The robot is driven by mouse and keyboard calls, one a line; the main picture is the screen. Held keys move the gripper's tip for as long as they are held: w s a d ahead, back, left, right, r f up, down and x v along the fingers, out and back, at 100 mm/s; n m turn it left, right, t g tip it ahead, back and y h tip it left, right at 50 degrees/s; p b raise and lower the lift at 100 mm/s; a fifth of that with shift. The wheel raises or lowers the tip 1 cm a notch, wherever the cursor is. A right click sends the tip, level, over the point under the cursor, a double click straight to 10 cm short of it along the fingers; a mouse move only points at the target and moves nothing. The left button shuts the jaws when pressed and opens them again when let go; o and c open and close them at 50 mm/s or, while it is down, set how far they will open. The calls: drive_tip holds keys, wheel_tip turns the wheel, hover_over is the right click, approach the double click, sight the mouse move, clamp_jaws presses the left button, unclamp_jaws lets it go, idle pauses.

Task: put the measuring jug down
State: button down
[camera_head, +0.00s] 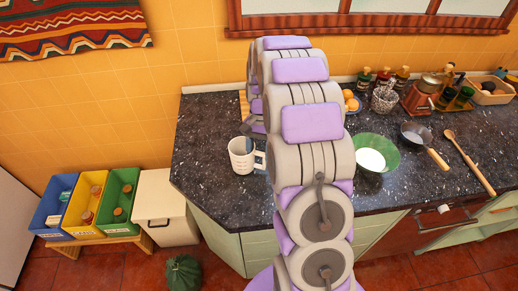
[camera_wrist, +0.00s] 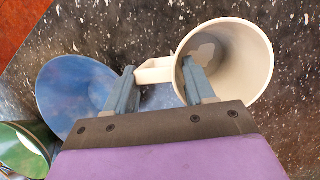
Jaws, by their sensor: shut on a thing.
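The measuring jug (camera_head: 241,157) is white with dark markings and shows upright at the left part of the dark counter (camera_head: 205,175) in the head view. In the wrist view I look down into the open mouth of the jug (camera_wrist: 237,62). My gripper (camera_wrist: 157,68) is shut on the jug, with its two fingers on either side of the handle; the right finger overlaps the jug's rim. In the head view my arm hides most of the gripper. I cannot tell whether the jug's base touches the counter.
A blue round dish (camera_wrist: 72,92) lies close left of the handle in the wrist view. A green bowl (camera_head: 391,148), a pan (camera_head: 415,134) and a wooden spoon (camera_head: 470,162) are right of my arm. Bare counter lies left of the jug, near the counter's edge.

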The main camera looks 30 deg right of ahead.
drive_tip(key=shift+f, duration=0.3)
unclamp_jaws()
idle(0.4)
idle(0.5)
drive_tip(key=shift+r+p, duration=2.2)
drive_tip(key=shift+r, duration=2.35)
